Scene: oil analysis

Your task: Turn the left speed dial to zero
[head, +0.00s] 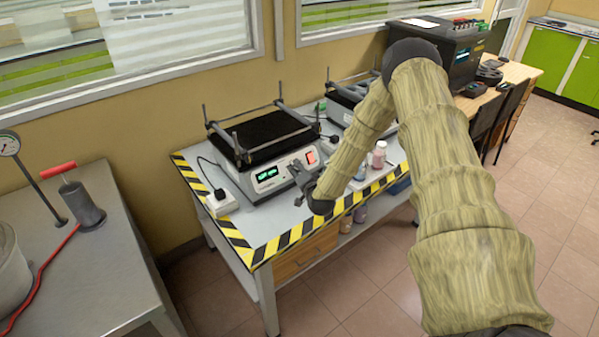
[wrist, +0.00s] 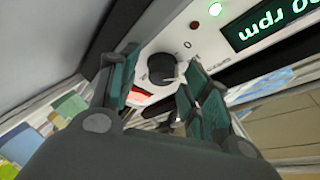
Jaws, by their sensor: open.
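The left shaker (head: 252,163) is a white and grey unit with a dark platform, on a table edged with yellow and black tape. Its green display (head: 268,174) is lit; in the wrist view the display (wrist: 272,24) appears tilted, with "rpm" and cut-off digits. The black speed dial (wrist: 168,70) is round with a pale pointer mark, on the panel below the display. My gripper (head: 300,182) is in front of the panel. In the wrist view its green-padded fingers are open on either side of the dial; I cannot tell whether they touch it. The arm hides the dial in the head view.
A red switch (head: 310,157) is lit on the left shaker's panel. A second shaker (head: 346,99) stands behind to the right. Bottles (head: 379,154) stand close to my arm. A white power strip (head: 221,204) lies left of the shaker.

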